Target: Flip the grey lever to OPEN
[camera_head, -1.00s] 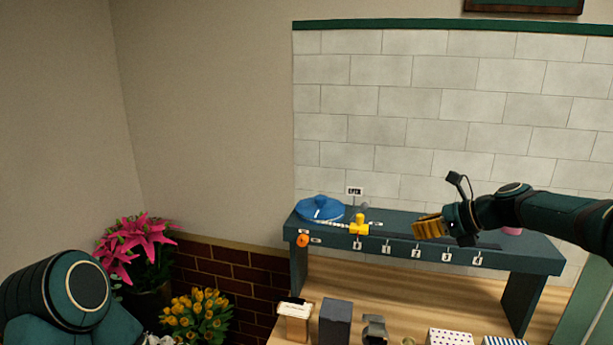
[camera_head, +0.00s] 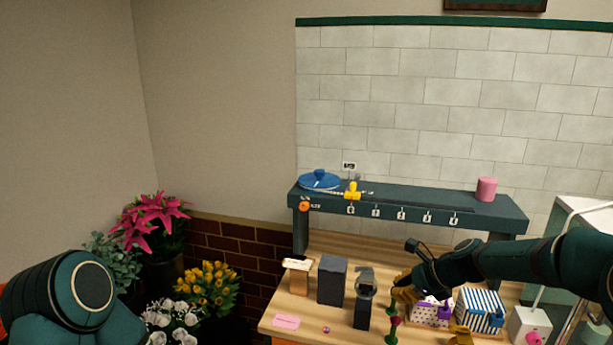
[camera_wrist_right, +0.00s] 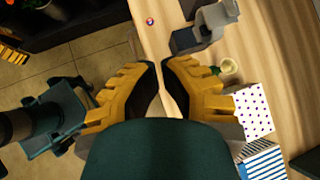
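A small white sign (camera_head: 349,166) stands at the left back of the dark green shelf (camera_head: 430,206). A yellow valve-like piece (camera_head: 353,191) is just in front of it. The grey lever cannot be made out clearly; a small grey piece by the sign is tiny and partly hidden. My right gripper (camera_head: 402,290) is low over the wooden table, well below and right of the sign. In the right wrist view my right gripper (camera_wrist_right: 160,68) has its yellow fingers a narrow gap apart, with nothing seen between them. My left gripper is out of view.
A blue lid (camera_head: 319,180) and a pink cylinder (camera_head: 486,189) are on the shelf. The table (camera_head: 275,320) holds a dark grey block (camera_head: 332,280), a dark stand (camera_head: 363,300) and a striped box (camera_head: 481,310). Flowers (camera_head: 206,290) stand at the left.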

